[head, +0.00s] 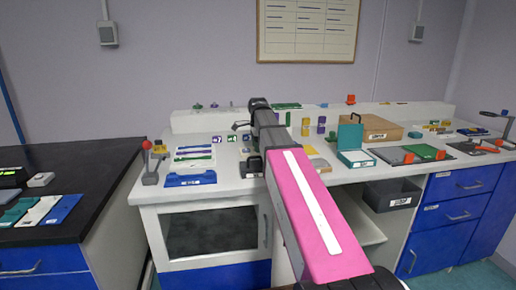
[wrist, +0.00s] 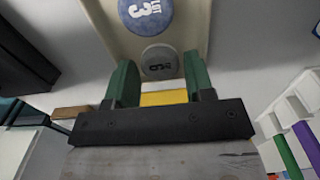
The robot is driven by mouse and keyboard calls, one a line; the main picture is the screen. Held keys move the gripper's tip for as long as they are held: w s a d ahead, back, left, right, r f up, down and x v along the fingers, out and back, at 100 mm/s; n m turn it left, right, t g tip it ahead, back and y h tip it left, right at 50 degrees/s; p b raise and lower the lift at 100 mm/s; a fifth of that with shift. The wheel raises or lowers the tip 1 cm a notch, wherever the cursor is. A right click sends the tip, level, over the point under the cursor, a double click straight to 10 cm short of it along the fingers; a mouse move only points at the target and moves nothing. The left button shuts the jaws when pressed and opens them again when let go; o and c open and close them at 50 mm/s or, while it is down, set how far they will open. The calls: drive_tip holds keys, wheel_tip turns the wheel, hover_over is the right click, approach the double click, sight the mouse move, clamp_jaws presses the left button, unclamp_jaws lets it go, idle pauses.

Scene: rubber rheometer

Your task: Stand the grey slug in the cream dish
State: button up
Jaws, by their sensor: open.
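The grey slug (wrist: 159,60), a round piece with a dark mark on its top, shows in the wrist view near the tips of my gripper (wrist: 158,68). My gripper is open, with one green finger on each side of the slug; I cannot tell whether either touches it. A blue round slug (wrist: 146,12) with a white label lies just beyond it. Both appear against a cream, tray-like surface (wrist: 103,14), which may be the cream dish; the view cuts it off. In the head view my arm hides the gripper and the grey slug.
A yellow piece (wrist: 164,98) shows between the finger bases. On the bench, a blue tray (head: 190,180) lies left of my arm. A teal box (head: 356,158) with a raised lid and a brown case (head: 378,127) stand to the right.

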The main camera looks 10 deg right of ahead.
wheel_tip(320, 180, up, 12)
drive_tip(key=shift+f, duration=0.2)
drive_tip(key=shift+c, duration=0.4)
idle(1.1)
